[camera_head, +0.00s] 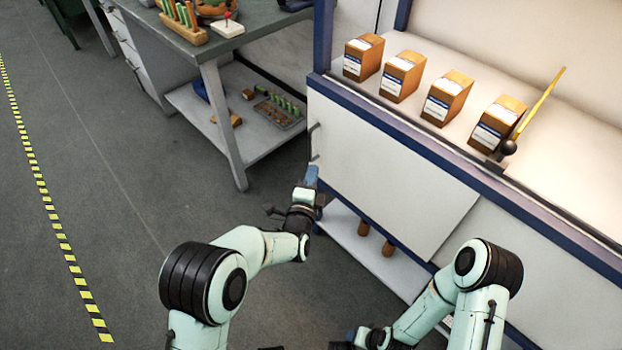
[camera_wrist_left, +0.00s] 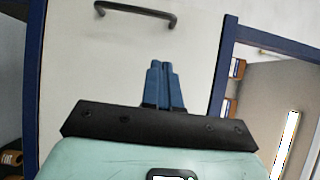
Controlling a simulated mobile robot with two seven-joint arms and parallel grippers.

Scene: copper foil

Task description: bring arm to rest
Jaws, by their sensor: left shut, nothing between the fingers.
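My left gripper (camera_head: 311,177) reaches forward in front of the white cabinet's front panel, near its left edge. Its blue fingers also show in the left wrist view (camera_wrist_left: 162,82), closed together with nothing between them. In that view a pale door panel with a dark handle (camera_wrist_left: 140,12) lies beyond the fingers, and the fingers appear apart from the handle. My right arm is folded at the lower right. Only a small part of its gripper (camera_head: 352,337) seems to show at the bottom edge, and its finger state is unclear.
Several brown boxes with white labels stand on the white counter (camera_head: 560,190), near a yellow lever (camera_head: 541,98). A low shelf (camera_head: 345,235) holds brown cylinders. A grey workbench (camera_head: 262,32) stands at the upper left. The floor (camera_head: 110,190) at the left is clear.

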